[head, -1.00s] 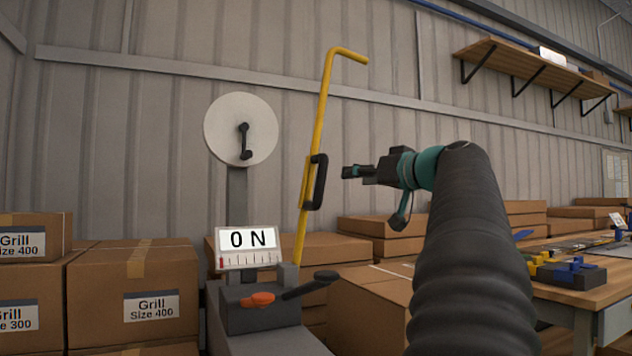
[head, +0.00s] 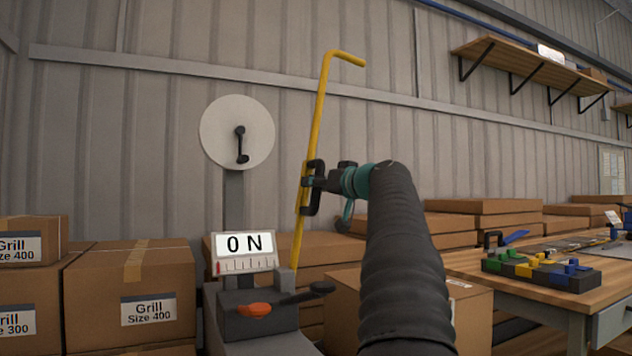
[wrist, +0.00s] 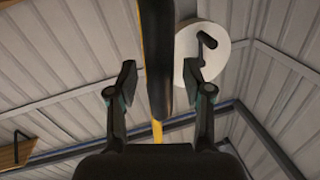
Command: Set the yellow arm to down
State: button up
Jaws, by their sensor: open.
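The yellow arm (head: 318,118) stands nearly upright in the head view, leaning slightly right, with its bent top at the upper middle. A black handle (head: 307,202) is fixed on its right side. My gripper (head: 308,181) is at this handle in the head view. In the wrist view my gripper (wrist: 160,82) is open, with one finger on each side of the black handle (wrist: 158,60) and gaps to both. Part of the yellow arm (wrist: 157,131) shows behind the handle. The arm's lower end meets a grey base (head: 255,318).
The base carries an orange-and-black lever (head: 254,310). Boxes (head: 133,295) stand at left; a workbench (head: 560,300) stands at right.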

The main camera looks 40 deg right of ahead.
jog(key=shift+w, duration=0.25)
